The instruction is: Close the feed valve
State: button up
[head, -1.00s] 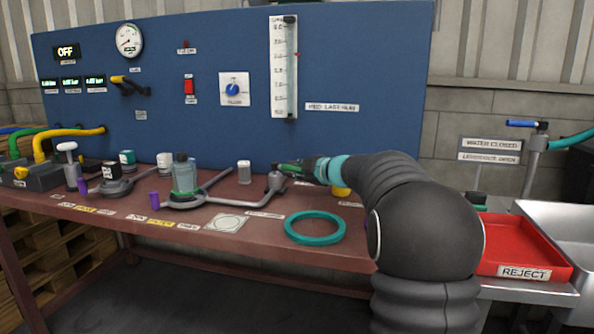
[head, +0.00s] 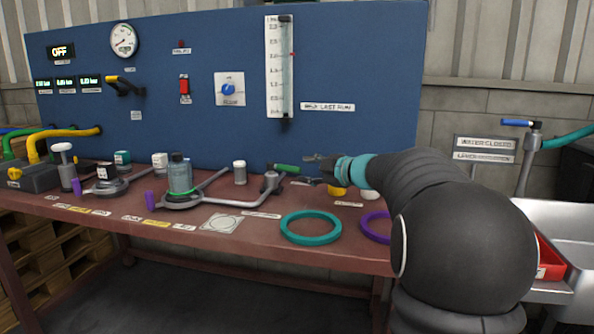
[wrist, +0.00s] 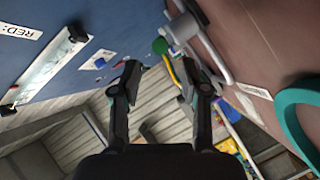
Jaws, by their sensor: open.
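The valve with a green handle (head: 286,168) stands near the back of the bench on a grey pipe body (head: 270,182). Its handle points right, roughly level. I cannot read a label naming it the feed valve. My gripper (head: 312,171) is open and empty, just right of the handle's tip, with a small gap showing. In the wrist view, the green handle (wrist: 160,46) appears nearly end-on, beyond and between the open fingertips (wrist: 158,68), with the grey valve body (wrist: 183,28) behind it. A lever with a yellow grip (head: 118,79) is on the blue panel.
A teal ring (head: 310,228) and a purple ring (head: 376,228) lie on the bench front. A red tray (head: 551,260) and a sink (head: 570,225) are at right.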

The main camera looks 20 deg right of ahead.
jog(key=shift+v, duration=2.05)
